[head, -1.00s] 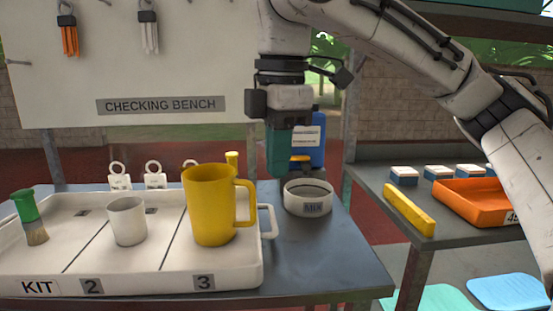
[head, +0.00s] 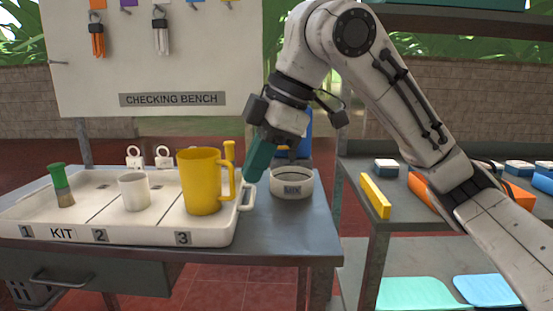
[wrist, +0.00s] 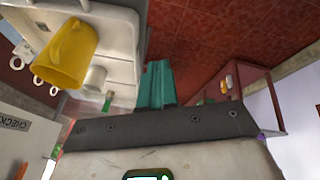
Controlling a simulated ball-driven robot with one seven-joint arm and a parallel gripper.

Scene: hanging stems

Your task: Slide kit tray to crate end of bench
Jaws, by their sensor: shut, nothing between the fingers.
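The white kit tray (head: 125,238) lies on the bench, marked 1, 2 and 3. A brush with a green handle (head: 63,185) is in compartment 1, a white cup (head: 133,192) in 2 and a yellow mug (head: 203,182) in 3. The tray's right handle (head: 247,195) faces my gripper (head: 252,176). My gripper is shut and empty, its teal fingers tilted down just above and behind that handle; contact cannot be told. The wrist view shows the fingers (wrist: 157,85) beside the tray (wrist: 125,40) and mug (wrist: 68,55). A dark crate (head: 32,292) shows low at the left end.
A white bowl (head: 291,184) stands on the bench (head: 285,225) right of the handle, near my fingers. A blue container is partly hidden behind my wrist. A side shelf at right holds a yellow bar (head: 375,196) and an orange tray (head: 420,190). The bench's front right is clear.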

